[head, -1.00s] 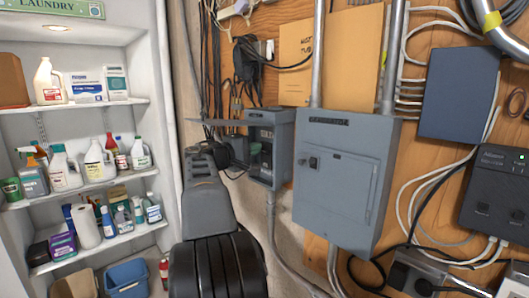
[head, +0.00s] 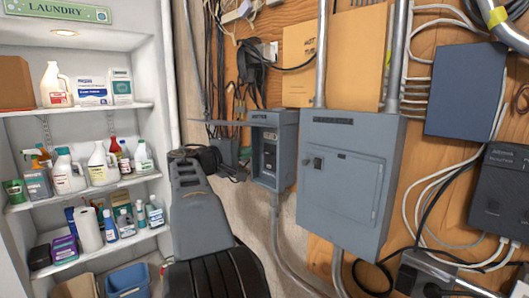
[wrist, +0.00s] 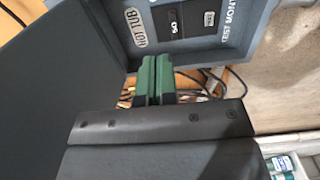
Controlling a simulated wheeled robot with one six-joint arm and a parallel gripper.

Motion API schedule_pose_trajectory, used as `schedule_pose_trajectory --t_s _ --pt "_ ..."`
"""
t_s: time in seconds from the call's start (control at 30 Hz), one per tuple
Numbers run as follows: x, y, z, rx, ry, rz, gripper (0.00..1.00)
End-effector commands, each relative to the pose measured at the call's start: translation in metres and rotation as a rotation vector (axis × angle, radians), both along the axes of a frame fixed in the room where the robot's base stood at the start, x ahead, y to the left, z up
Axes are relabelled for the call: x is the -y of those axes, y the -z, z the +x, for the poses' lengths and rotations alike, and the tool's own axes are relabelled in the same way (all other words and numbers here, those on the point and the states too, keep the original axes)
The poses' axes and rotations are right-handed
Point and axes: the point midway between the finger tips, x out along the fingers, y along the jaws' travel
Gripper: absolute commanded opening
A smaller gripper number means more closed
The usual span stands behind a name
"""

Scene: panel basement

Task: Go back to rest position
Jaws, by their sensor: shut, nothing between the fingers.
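My gripper shows in the wrist view as two green fingers (wrist: 152,80) pressed together, with nothing between them. It is just in front of a small grey box (wrist: 190,28) with "HOT TUB" and "TEST MONTHLY" labels and a black switch. In the head view the same small grey box (head: 273,150) hangs on the wall, its cover raised and sticking out to the left. My arm reaches up at the lower middle, left of this box. The fingertips cannot be made out in the head view.
A large grey panel (head: 348,180), shut, is right of the small box, with conduits above and below. A blue-grey box (head: 465,90), a black device (head: 500,190) and loose cables are farther right. Shelves (head: 75,112) of bottles stand left. Some free space lies between shelves and wall.

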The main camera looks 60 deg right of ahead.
Motion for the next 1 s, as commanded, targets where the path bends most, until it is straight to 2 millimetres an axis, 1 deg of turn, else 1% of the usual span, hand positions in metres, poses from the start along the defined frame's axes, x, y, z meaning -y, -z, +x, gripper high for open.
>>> schedule_pose_trajectory --t_s 0.33,0.4,0.47,0.57,0.6,0.67,0.7,0.77,0.8,0.87,0.9,0.97,1.0 --pt "0.0 0.0 0.001 0.001 -0.004 0.0 0.0" --pt "0.001 0.005 0.003 0.017 -0.018 0.023 0.0" --pt "0.002 0.022 0.007 0.034 -0.035 0.074 0.0" --pt "-0.001 0.069 0.013 0.078 -0.065 0.223 0.0" --pt "-0.009 0.094 0.014 0.111 -0.082 0.307 0.0" --pt "-0.032 0.132 0.02 0.172 -0.123 0.442 0.0" --pt "-0.053 0.156 0.024 0.216 -0.151 0.537 0.0" --pt "-0.09 0.188 0.03 0.281 -0.194 0.673 0.0" --pt "-0.116 0.207 0.033 0.324 -0.22 0.76 0.0" --pt "-0.157 0.233 0.035 0.382 -0.254 0.886 0.0" --pt "-0.184 0.248 0.035 0.418 -0.274 0.965 0.0" --pt "-0.224 0.267 0.032 0.467 -0.299 1.077 0.0" --pt "-0.249 0.278 0.029 0.494 -0.313 1.146 0.0"
